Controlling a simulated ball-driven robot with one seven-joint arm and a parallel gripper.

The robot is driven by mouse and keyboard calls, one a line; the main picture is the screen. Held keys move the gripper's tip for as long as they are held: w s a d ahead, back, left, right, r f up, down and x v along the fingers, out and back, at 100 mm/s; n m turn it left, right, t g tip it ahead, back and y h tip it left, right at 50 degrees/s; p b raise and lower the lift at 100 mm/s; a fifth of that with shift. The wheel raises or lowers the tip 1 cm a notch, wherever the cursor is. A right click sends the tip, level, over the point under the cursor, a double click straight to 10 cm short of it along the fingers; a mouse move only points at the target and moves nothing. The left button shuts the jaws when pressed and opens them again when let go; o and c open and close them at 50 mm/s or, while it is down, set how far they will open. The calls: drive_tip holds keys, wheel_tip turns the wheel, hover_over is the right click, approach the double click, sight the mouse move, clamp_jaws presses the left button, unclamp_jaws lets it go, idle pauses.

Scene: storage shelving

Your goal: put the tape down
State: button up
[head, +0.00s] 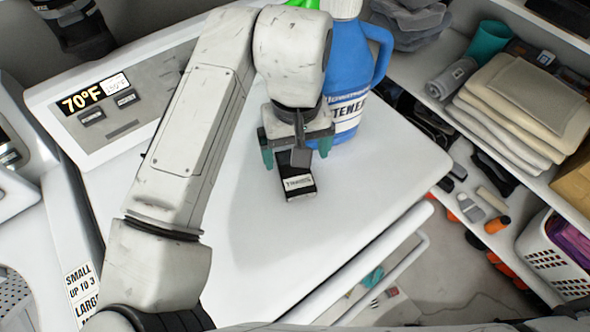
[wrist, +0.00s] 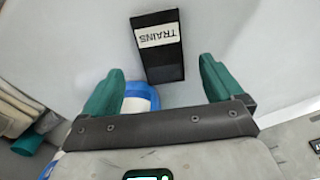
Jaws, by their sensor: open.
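The tape (head: 299,185) is a small black case with a white label, lying on the white machine top (head: 370,215). In the wrist view the tape (wrist: 160,48) shows its label reading "TRAINS". My gripper (head: 296,155) is open above the machine top, at the tape's far end in the head view. Its two green fingers are spread wide, and in the wrist view the gripper (wrist: 162,68) has a finger on either side of the tape's near end, with gaps on both sides. My gripper partly hides the tape's far end in the head view.
A blue detergent jug (head: 350,75) stands close behind and right of my gripper. A control panel (head: 130,100) reading 70°F is at the left. Shelves with folded towels (head: 525,100) and a white basket (head: 560,255) are at right. The machine top's front is clear.

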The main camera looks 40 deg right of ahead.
sight(295, 171)
drive_tip(key=shift+a+f+p, duration=0.15)
drive_tip(key=shift+f+p, duration=0.25)
drive_tip(key=shift+f, duration=2.2)
drive_tip(key=c, duration=1.3)
drive_tip(key=shift+r, duration=0.15)
